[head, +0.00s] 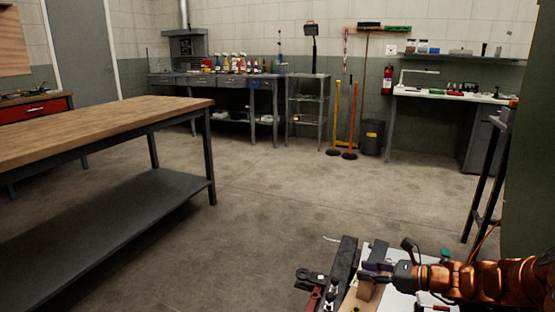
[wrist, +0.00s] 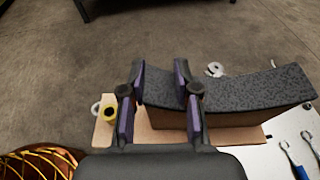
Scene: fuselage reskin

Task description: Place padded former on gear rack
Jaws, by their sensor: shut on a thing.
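The padded former (wrist: 235,105) is a wooden block with a curved, speckled dark-grey pad on top. In the wrist view my gripper (wrist: 160,90) is shut on its left end, one finger on each side, and the rest extends right. In the head view my gripper (head: 378,268) is at the lower right, and the wooden part of the former (head: 367,288) shows just below it. The former is over or on a white surface (wrist: 285,140); I cannot tell if it touches. A grey open shelf rack (head: 307,108) stands at the back wall; I cannot tell whether it is the gear rack.
A long wood-topped bench (head: 105,130) stands at left. A back bench (head: 215,80) holds spray bottles. A bin (head: 371,137) and brooms stand beside the rack. A red-handled tool (head: 312,298) and a dark bar (head: 342,270) lie near my gripper. The middle floor is clear.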

